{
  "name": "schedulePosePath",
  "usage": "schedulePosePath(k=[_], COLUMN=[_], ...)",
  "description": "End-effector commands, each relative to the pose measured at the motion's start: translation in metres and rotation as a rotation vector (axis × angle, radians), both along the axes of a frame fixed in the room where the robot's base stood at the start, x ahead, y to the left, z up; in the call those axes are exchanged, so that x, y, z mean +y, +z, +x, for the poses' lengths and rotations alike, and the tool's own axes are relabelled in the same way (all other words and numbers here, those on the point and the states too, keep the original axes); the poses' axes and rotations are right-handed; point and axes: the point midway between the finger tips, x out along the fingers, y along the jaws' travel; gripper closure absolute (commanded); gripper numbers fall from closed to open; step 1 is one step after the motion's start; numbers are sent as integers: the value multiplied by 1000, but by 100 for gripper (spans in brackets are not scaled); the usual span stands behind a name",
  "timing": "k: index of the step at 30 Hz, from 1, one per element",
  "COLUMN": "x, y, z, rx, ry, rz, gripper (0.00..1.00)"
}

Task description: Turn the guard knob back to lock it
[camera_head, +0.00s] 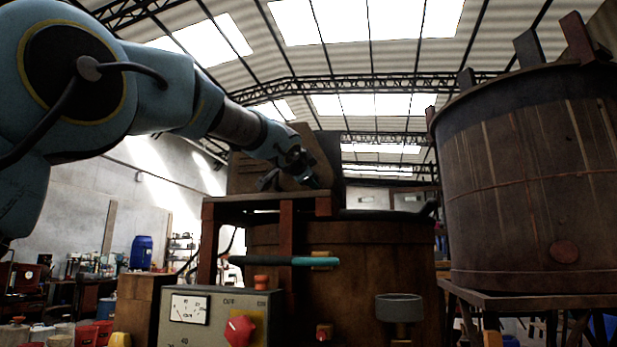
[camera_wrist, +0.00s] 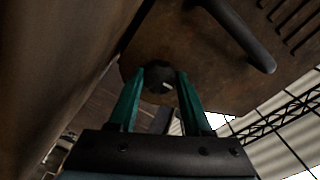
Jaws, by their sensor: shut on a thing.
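The guard knob (camera_wrist: 158,76) is a dark round knob on a brown, rust-stained plate (camera_wrist: 215,75), seen in the wrist view. My gripper (camera_wrist: 160,80) has its two green fingers on either side of the knob and is shut on it. In the head view my gripper (camera_head: 308,172) reaches down to the brown guard box (camera_head: 262,172) on top of the middle vat (camera_head: 370,245). The knob is hidden there behind my gripper. Which way the knob is turned I cannot tell.
A dark curved handle (camera_wrist: 243,38) stands out from the plate beside the knob. In front are a control box (camera_head: 205,325) with a red dial (camera_head: 239,331), a teal-tipped lever (camera_head: 300,261) and a grey cup (camera_head: 399,307). A large wooden vat (camera_head: 530,180) stands at right.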

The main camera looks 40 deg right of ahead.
Motion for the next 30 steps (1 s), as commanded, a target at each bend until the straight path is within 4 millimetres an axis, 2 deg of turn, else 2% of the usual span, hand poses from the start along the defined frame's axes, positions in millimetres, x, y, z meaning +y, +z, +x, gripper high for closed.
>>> schedulePosePath(k=[9,23,24,30], x=[0,0,0,0], y=[0,0,0,0], z=[0,0,0,0], rx=[-72,-81,-81,-80], ry=[0,-1,-1,0], rz=[46,51,51,51], gripper=[100,100,46,24])
